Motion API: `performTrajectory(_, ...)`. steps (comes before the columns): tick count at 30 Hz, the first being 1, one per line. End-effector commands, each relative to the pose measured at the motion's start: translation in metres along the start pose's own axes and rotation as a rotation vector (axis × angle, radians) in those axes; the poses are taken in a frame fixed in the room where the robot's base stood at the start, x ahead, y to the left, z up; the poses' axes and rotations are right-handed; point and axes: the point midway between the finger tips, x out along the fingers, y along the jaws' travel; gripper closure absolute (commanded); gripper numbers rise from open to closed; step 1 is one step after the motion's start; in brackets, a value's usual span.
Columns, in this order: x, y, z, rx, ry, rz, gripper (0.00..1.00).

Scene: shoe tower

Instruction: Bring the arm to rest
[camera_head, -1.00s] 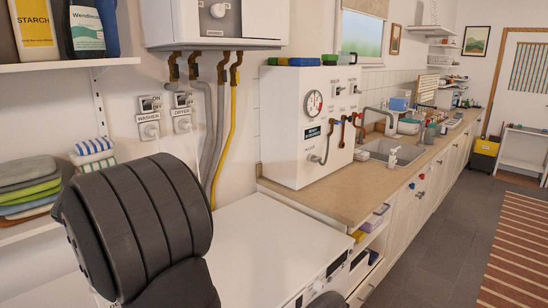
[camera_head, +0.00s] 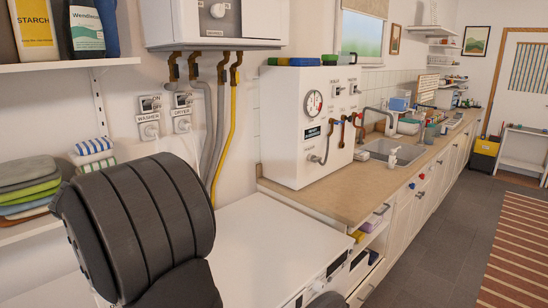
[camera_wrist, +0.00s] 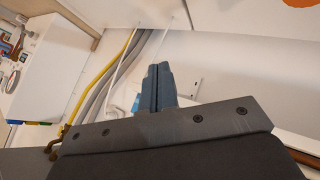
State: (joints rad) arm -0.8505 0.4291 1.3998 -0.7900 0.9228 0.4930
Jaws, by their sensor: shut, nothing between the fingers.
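My gripper (camera_wrist: 158,88) shows in the wrist view, its two dark fingers side by side and closed with nothing between them. It points toward the white wall, near the yellow and grey pipes (camera_wrist: 92,80). In the head view my dark grey arm fills the lower left in front of the white machine tops, and my gripper cannot be made out there.
A white boiler (camera_head: 215,22) hangs on the wall above pipes. A shelf (camera_head: 60,66) with bottles and a stack of folded towels (camera_head: 28,185) are at left. The worktop (camera_head: 350,190) carries a white box with a gauge (camera_head: 300,125).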

Motion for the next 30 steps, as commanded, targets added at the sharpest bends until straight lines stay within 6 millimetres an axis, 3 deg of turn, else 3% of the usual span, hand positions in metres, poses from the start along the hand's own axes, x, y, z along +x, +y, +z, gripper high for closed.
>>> performTrajectory(9,0.048,-0.035,0.035,-0.004,-0.004,0.0,1.0)
performTrajectory(19,0.001,0.0,0.0,0.004,0.003,0.0,1.0)
performTrajectory(24,0.022,-0.016,0.016,-0.003,-0.003,0.001,1.0)
performTrajectory(30,0.032,-0.024,0.024,-0.002,-0.001,0.001,1.0)
